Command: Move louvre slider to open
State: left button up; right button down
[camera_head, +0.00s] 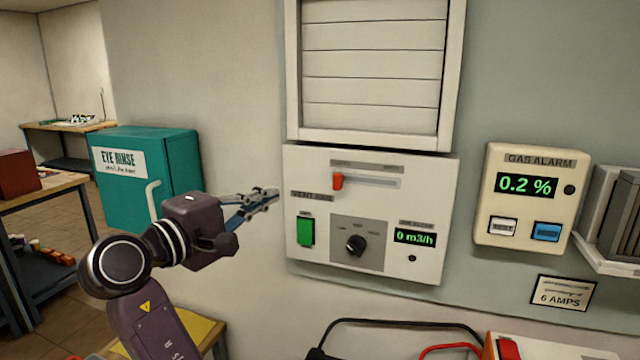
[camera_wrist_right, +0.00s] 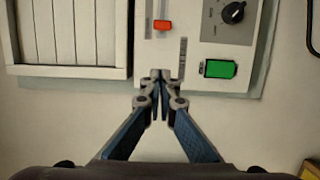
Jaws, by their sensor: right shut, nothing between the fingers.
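The louvre slider is an orange-red knob (camera_head: 337,181) at the left end of a horizontal slot (camera_head: 372,182) on the white vent panel (camera_head: 430,262). The small lettering above the slot is too blurred to read. In the right wrist view the knob (camera_wrist_right: 162,25) lies beyond my fingertips. The white louvre (camera_head: 374,65) above the panel has its slats lying flat. My right gripper (camera_head: 274,197) is shut and empty, left of the panel's left edge and apart from the knob. It also shows in the right wrist view (camera_wrist_right: 160,76). My left gripper is not in view.
The panel has a green switch (camera_head: 306,232), a black rotary knob (camera_head: 355,244) and a display reading 0 m3/h (camera_head: 414,239). A gas alarm (camera_head: 530,200) hangs to the right. A teal eye-rinse cabinet (camera_head: 180,165) stands left. Cables (camera_head: 400,322) lie below.

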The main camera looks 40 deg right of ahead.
aim_at(339, 180)
jog(key=p+x, duration=0.4)
jog(key=x, duration=0.6)
jog(key=shift+r, duration=0.2)
jog(key=s, duration=0.1)
jog(key=s+d+p, duration=0.1)
jog(key=shift+s+d+f, duration=0.15)
jog(key=shift+s+d, duration=0.1)
jog(key=shift+d, duration=0.05)
jog(key=shift+s+d+f+p, duration=0.1)
jog(key=shift+s+d+p, duration=0.15)
jog(key=shift+s, duration=0.25)
